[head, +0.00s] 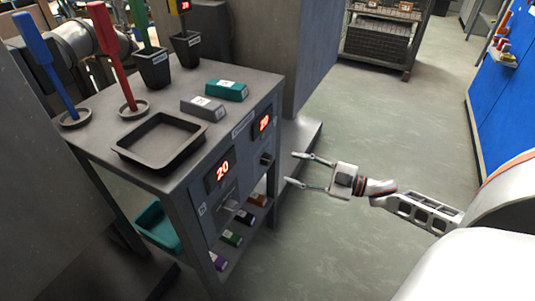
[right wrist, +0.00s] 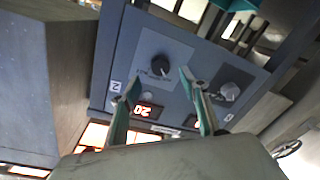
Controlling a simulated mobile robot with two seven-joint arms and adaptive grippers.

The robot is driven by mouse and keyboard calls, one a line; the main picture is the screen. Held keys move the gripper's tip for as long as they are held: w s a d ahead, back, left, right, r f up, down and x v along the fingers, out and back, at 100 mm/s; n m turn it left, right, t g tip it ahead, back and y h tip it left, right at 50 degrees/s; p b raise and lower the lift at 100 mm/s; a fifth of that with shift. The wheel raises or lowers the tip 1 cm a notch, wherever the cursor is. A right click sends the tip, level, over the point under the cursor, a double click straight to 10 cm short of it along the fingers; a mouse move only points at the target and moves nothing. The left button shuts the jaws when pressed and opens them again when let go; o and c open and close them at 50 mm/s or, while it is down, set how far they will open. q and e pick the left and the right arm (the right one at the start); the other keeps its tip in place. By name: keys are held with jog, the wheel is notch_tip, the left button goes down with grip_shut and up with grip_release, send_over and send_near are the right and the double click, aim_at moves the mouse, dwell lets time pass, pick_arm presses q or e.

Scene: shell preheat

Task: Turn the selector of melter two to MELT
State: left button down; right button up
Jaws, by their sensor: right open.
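Melter two's selector (right wrist: 160,66) is a dark round knob on the grey front panel, beside the label "2" and a lit display (right wrist: 147,110) reading 20. In the head view the same knob (head: 267,159) is below the far display (head: 264,122). My right gripper (head: 305,170) is open and empty, off the panel, with its fingers pointing at it. In the right wrist view the knob appears between the spread fingertips (right wrist: 160,76), apparently beyond them. The knob's markings are too small to read. My left gripper is not in view.
Another knob (right wrist: 230,91) belongs to the neighbouring melter, whose display (head: 222,170) also reads 20. On the bench top (head: 150,180) are a black tray (head: 190,160), a grey block (head: 202,107) and a teal block (head: 227,90). Open floor (head: 350,240) lies right of the bench.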

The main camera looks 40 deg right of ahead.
aim_at(271, 161)
jog(key=b+x, duration=0.1)
jog(key=x, duration=0.6)
jog(key=shift+w+a+r, duration=0.1)
jog(key=shift+w+a, duration=0.05)
jog(key=shift+w, duration=0.05)
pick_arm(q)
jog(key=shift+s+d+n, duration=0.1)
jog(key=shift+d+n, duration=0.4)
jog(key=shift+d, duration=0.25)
pick_arm(e)
jog(key=c, duration=1.1)
